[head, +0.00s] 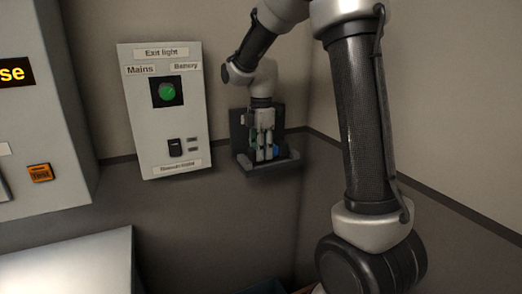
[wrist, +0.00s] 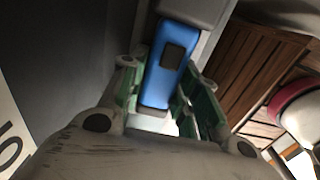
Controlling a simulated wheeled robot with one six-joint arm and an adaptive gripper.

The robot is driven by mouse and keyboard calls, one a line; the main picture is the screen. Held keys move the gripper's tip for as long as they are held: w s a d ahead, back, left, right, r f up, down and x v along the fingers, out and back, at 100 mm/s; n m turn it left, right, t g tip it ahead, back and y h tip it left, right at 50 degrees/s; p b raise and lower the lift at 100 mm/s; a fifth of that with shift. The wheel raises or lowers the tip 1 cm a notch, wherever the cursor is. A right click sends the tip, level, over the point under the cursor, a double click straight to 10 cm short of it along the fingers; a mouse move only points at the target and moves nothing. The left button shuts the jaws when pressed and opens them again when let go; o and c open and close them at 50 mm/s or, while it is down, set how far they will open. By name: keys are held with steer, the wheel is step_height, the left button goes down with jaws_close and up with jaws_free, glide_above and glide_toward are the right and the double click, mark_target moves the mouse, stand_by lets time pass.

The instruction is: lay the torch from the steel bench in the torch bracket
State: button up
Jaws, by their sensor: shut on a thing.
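My gripper (head: 266,155) is at the dark torch bracket (head: 270,172) on the back wall, with its fingers pointing down in front of the back plate. It is shut on the blue torch (wrist: 170,65), which sits between the green-sided fingers in the wrist view. A small blue patch of the torch (head: 276,152) shows beside the fingers in the head view. The torch appears to be over the bracket's shelf; whether it touches the shelf is hidden. The pale steel bench (head: 70,262) is at the lower left, with nothing seen on its visible part.
A grey cabinet (head: 60,90) stands at the far left. The wrist view shows a slatted wooden thing (wrist: 262,68) and a red and white object (wrist: 295,98) at the right.

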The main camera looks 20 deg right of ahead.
steer(key=shift+f, duration=0.5)
stand_by(0.5)
steer(key=o, duration=1.2)
steer(key=o, duration=0.3)
steer(key=shift+r, duration=0.1)
steer(key=shift+r, duration=2.9)
